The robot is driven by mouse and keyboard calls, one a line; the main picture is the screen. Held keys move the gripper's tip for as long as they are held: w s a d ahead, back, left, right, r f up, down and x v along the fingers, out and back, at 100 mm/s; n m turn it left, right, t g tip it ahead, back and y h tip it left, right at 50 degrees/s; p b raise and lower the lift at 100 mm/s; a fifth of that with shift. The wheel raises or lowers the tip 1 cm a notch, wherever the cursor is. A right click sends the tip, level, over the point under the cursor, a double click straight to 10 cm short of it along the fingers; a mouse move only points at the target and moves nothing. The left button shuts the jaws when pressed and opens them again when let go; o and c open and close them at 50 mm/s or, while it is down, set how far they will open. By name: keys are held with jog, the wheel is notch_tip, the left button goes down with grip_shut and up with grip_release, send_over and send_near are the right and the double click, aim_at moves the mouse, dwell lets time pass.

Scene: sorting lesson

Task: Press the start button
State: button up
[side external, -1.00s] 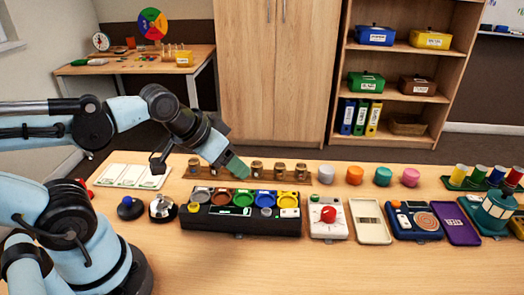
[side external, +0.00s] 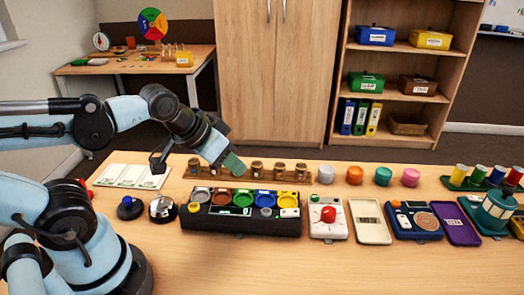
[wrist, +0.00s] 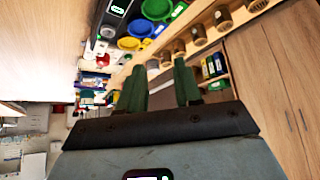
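A black sorting box (side external: 240,222) with several coloured bowls stands mid-table, with a small display on its front. I cannot read which button is marked start. My gripper (side external: 236,164) is above and behind the black box, touching nothing visible. In the wrist view its two green fingers (wrist: 161,88) are apart and empty.
A wooden rack of small pots (side external: 255,167) stands behind the black box. A blue knob (side external: 130,207) and a silver bell (side external: 162,208) are to its left. The front table is clear.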

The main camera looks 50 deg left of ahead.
grip_shut()
dwell(1.4)
